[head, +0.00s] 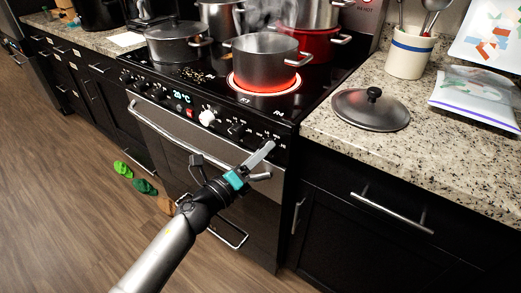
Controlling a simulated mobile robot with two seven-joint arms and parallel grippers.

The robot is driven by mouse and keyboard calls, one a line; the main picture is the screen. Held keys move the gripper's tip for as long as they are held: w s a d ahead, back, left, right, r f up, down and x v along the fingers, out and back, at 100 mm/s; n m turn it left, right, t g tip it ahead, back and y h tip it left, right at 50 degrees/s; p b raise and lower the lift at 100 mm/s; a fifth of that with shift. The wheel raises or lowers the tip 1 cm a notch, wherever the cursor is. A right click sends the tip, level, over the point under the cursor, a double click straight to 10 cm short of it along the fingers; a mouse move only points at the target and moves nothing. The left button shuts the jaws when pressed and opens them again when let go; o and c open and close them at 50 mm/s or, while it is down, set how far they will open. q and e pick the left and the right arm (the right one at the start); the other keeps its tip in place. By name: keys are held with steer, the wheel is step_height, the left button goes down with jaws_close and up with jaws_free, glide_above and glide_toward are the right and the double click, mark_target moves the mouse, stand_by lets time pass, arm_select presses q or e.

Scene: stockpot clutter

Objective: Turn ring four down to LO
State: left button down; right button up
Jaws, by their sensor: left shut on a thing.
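The stove's front control panel (216,117) carries several knobs, a lit display and small printed marks. A pale knob (207,118) and a dark knob (236,128) show left of my left gripper (266,148). My left gripper is at the right end of the panel, shut on a control knob there. The fingers mostly hide that knob, and I cannot read its setting. One ring (265,88) glows red-orange under an open steel pot (264,60). My right gripper is not in view.
A lidded pot (175,48) and a red pot (318,47) stand on the cooktop. A loose lid (358,112), a utensil crock (408,56) and a plastic bag (478,95) are on the right counter. The oven handle (165,137) runs below the panel.

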arm_select(q)
steer(key=shift+f+n+t+p, duration=0.15)
steer(key=shift+n+p, duration=0.3)
steer(key=shift+n, duration=0.95)
steer(key=shift+r+n+t+p, duration=0.15)
steer(key=shift+n+p, duration=0.3)
steer(key=shift+n, duration=0.95)
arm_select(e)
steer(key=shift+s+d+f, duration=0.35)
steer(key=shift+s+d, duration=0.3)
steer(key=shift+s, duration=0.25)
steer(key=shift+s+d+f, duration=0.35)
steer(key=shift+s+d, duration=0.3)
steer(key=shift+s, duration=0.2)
arm_select(q)
steer(key=shift+f, duration=0.1)
steer(key=shift+c, duration=1.6)
jaws_free()
